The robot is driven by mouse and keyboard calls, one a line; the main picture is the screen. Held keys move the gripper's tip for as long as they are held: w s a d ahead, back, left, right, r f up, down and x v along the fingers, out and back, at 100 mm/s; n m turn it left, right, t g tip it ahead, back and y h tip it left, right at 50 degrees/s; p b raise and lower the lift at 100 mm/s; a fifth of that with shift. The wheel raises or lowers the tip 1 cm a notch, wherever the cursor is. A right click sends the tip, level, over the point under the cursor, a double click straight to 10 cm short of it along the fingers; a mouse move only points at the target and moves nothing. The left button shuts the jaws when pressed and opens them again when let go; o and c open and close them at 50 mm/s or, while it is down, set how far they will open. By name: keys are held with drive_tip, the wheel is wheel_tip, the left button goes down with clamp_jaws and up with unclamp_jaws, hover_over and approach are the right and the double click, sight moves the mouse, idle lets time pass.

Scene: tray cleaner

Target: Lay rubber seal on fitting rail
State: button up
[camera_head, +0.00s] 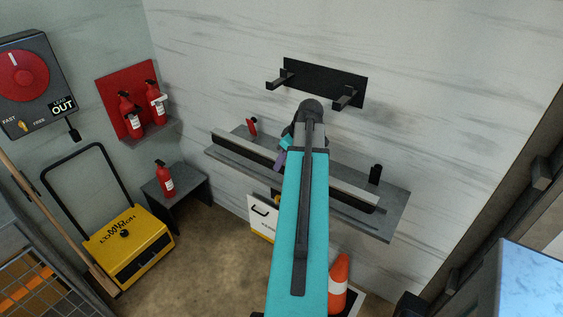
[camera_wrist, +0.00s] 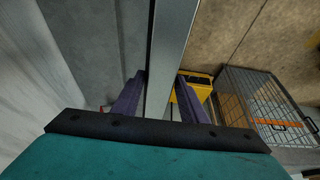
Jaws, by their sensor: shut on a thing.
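A long straight bar (camera_head: 345,192), pale grey on top and black along its front, runs along the grey wall shelf (camera_head: 395,205). My gripper (camera_head: 281,158) is at the bar's middle, partly hidden by my teal arm. In the wrist view the purple fingers of my gripper (camera_wrist: 160,77) stand on either side of the grey bar (camera_wrist: 172,45) and are shut on it. The bar lies along the shelf's front side; I cannot tell whether it touches the shelf. I cannot tell the rubber seal and the fitting rail apart by look.
A black bracket (camera_head: 325,82) with two arms is on the wall above. A black cylinder (camera_head: 375,174) and a small red item (camera_head: 252,126) stand on the shelf. A yellow machine (camera_head: 130,245), an orange cone (camera_head: 339,280) and a wire cage (camera_wrist: 255,95) are below.

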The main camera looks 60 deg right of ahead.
drive_tip(key=shift+d+f+b, duration=0.75)
drive_tip(key=shift+d+f, duration=0.15)
drive_tip(key=shift+f, duration=0.35)
drive_tip(key=shift+d+f+b, duration=0.75)
drive_tip(key=shift+d+f, duration=0.1)
drive_tip(key=shift+f, duration=0.35)
drive_tip(key=shift+d+f+b, duration=0.75)
drive_tip(key=shift+d+f, duration=0.15)
drive_tip(key=shift+f, duration=0.35)
drive_tip(key=shift+f, duration=0.1)
drive_tip(key=o, duration=1.4)
drive_tip(key=shift+o, duration=0.4)
drive_tip(key=shift+s+a+f, duration=0.1)
drive_tip(key=shift+s+f, duration=0.05)
drive_tip(key=b+v, duration=0.2)
drive_tip(key=v, duration=1.2)
drive_tip(key=shift+b, duration=0.4)
